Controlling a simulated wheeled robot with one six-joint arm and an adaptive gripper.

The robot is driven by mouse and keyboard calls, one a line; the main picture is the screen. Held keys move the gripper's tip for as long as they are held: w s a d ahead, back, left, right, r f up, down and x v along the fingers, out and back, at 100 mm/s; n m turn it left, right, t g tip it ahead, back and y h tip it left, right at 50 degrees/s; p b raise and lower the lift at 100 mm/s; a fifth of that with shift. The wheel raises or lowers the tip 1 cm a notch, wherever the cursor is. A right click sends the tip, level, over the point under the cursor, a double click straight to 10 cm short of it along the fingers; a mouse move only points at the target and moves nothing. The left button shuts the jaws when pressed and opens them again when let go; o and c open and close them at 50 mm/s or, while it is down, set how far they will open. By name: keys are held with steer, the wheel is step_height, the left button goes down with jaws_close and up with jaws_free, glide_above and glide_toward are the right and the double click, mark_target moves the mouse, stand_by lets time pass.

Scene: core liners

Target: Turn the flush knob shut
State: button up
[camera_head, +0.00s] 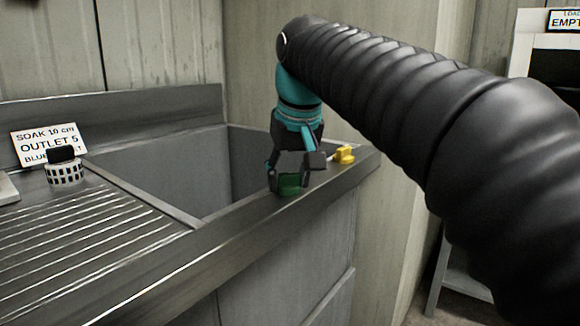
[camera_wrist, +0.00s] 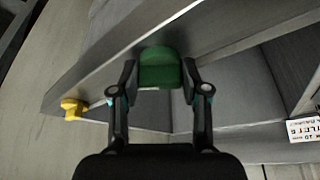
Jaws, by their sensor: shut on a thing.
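A green knob (camera_head: 289,184) sits on the front rim of the metal sink, and it also shows in the wrist view (camera_wrist: 160,68). My gripper (camera_head: 293,172) comes down on it from above, with one finger on each side. The gripper is shut on the green knob, as the wrist view (camera_wrist: 160,85) shows. A yellow knob (camera_head: 344,154) stands to the right on the same rim, apart from the gripper. It is at the left in the wrist view (camera_wrist: 72,108). No label on either knob is readable, so I cannot tell which is the flush knob.
The sink basin (camera_head: 180,165) is open behind the knobs. A ribbed drainboard (camera_head: 80,235) lies left, with a black-topped patterned cylinder (camera_head: 64,172) and a sign reading "SOAK 10 cm OUTLET 5" (camera_head: 48,141). A white-framed unit (camera_head: 540,50) stands at the far right.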

steer(key=m+p, duration=0.1)
steer(key=m, duration=0.1)
steer(key=m+h, duration=0.1)
steer(key=m+h+p, duration=0.1)
steer(key=m, duration=0.1)
steer(key=shift+a+r+m+p, duration=0.15)
steer(key=shift+a+m+p, duration=0.1)
steer(key=shift+m+p, duration=0.05)
steer(key=m+h, duration=0.1)
steer(key=m, duration=0.1)
steer(key=m+h, duration=0.1)
steer(key=m, duration=0.2)
steer(key=shift+w+g, duration=0.1)
steer(key=shift+g, duration=0.2)
steer(key=o, duration=1.1)
steer(key=shift+o, duration=0.2)
steer(key=v, duration=1.1)
steer(key=shift+a+r, duration=0.2)
steer(key=shift+r, duration=0.15)
steer(key=shift+d, duration=0.1)
